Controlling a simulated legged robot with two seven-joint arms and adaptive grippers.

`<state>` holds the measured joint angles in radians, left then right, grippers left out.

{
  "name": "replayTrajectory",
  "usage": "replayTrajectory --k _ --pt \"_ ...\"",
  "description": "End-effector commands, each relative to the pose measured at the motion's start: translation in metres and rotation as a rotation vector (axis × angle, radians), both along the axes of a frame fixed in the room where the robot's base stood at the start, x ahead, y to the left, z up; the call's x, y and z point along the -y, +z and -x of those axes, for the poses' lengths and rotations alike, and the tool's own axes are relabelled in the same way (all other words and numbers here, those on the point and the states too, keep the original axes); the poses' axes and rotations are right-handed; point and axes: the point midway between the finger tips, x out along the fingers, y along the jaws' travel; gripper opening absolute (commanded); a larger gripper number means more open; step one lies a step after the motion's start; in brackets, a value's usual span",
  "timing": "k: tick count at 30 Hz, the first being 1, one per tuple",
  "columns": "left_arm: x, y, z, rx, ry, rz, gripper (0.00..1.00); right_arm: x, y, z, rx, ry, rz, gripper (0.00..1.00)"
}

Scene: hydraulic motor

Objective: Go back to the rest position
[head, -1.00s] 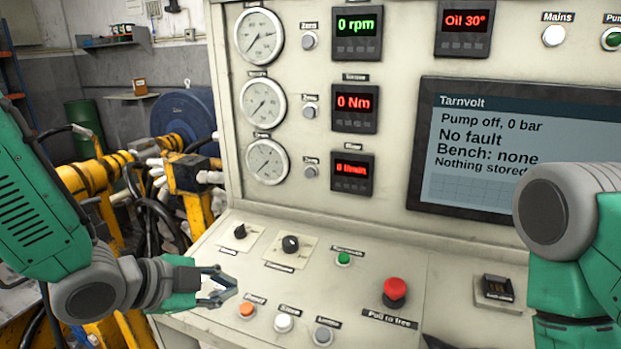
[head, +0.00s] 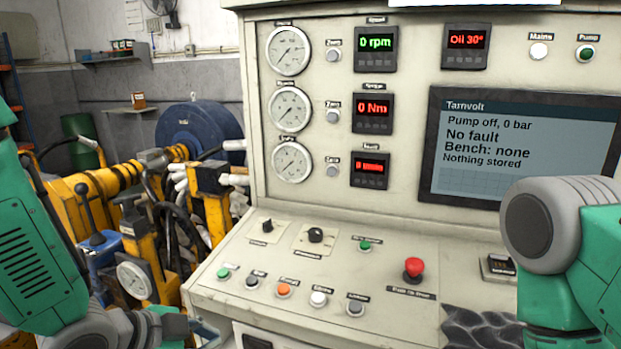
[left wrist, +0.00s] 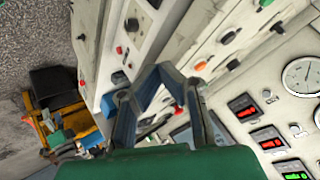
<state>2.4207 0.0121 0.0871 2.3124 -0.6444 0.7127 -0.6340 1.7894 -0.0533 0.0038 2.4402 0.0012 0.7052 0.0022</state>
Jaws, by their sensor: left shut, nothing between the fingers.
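My left gripper (head: 205,329) is low at the left of the head view, just off the front left corner of the console (head: 240,300). It is empty, and its fingers are shut. In the left wrist view its two fingers (left wrist: 159,72) come together at the tips, with the console behind them. My left arm comes in from the left edge. My right arm shows at the right edge, in front of the screen's lower corner; its gripper is out of view.
The sloping panel carries several buttons, two knobs and a red mushroom button (head: 413,268). The screen (head: 520,145) reads pump off, no fault. Yellow machinery (head: 85,195) with a gauge (head: 133,278) stands left of the console, close to my left arm.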

Motion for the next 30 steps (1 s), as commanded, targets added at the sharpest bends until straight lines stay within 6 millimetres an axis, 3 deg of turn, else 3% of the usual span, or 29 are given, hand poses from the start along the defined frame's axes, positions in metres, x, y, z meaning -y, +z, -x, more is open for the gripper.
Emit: replayTrajectory --k 7,11,15,18,21,24,30 --pt "-0.026 -0.08 0.038 -0.214 0.219 0.052 0.0 -0.001 -0.017 0.0 -0.001 0.002 -0.001 0.54" --pt "-0.039 -0.137 0.072 -0.37 0.399 0.066 0.0 -0.001 -0.029 0.001 -0.001 0.002 -0.001 0.54" --pt "-0.065 -0.212 0.135 -0.578 0.684 0.061 0.0 -0.001 -0.048 0.001 -0.001 0.002 -0.001 0.54" --pt "-0.084 -0.252 0.183 -0.696 0.886 0.038 0.0 -0.001 -0.059 0.001 -0.001 0.002 -0.001 0.54" --pt "-0.101 -0.278 0.222 -0.772 1.047 0.014 0.0 -0.001 -0.066 0.001 -0.001 0.001 -0.001 0.54" --pt "-0.113 -0.292 0.248 -0.814 1.153 -0.006 0.0 -0.001 -0.07 0.001 -0.001 0.001 -0.001 0.54" --pt "-0.122 -0.299 0.262 -0.835 1.217 -0.015 0.0 -0.001 -0.071 0.001 -0.001 0.001 -0.001 0.54"
